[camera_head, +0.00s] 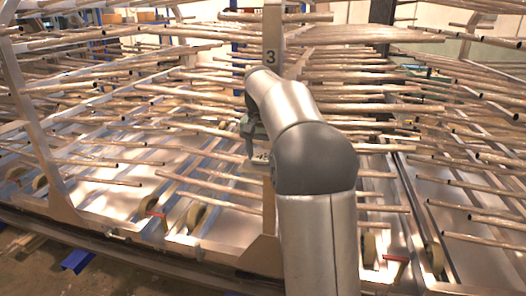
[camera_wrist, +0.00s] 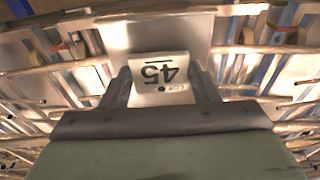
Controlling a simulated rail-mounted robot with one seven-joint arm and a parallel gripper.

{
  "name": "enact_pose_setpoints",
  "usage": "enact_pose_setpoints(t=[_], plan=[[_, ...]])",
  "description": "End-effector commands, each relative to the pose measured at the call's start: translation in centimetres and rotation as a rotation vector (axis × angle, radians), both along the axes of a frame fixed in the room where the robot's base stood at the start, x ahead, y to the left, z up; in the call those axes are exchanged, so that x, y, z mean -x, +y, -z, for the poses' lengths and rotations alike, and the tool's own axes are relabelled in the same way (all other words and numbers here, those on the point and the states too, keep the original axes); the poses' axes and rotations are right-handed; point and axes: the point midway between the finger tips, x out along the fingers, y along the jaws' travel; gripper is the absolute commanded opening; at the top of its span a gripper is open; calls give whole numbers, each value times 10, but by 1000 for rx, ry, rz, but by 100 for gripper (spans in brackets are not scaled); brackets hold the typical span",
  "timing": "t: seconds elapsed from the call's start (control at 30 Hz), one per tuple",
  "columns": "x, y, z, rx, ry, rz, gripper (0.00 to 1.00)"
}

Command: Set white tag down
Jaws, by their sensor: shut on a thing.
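The white tag (camera_wrist: 158,71) sits between the fingers of my gripper (camera_wrist: 160,84) in the wrist view. It is marked "45" and "LOT", which read upside down there. My gripper is shut on the tag. In the head view my gripper (camera_head: 254,150) is near the middle, beside the post marked 3, and partly hidden behind my arm. The tag is too small there to make out clearly. Whether the tag touches any rod cannot be told.
Racks of copper-coloured rods (camera_head: 120,100) fill both sides in several tiers, with many ends sticking out. A metal post marked 3 (camera_head: 271,48) stands close to my gripper. Rollers (camera_head: 197,216) and flat shiny panels lie low under the rods.

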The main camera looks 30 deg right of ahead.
Motion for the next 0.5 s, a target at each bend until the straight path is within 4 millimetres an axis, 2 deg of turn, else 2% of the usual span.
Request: enact_pose_setpoints(t=[0.23, 0.27, 0.33, 0.5], plan=[[0, 0, 4, 0, 0, 0, 34], [0, 0, 4, 0, 0, 0, 58], [0, 0, 3, 0, 0, 0, 77], [0, 0, 3, 0, 0, 0, 77]])
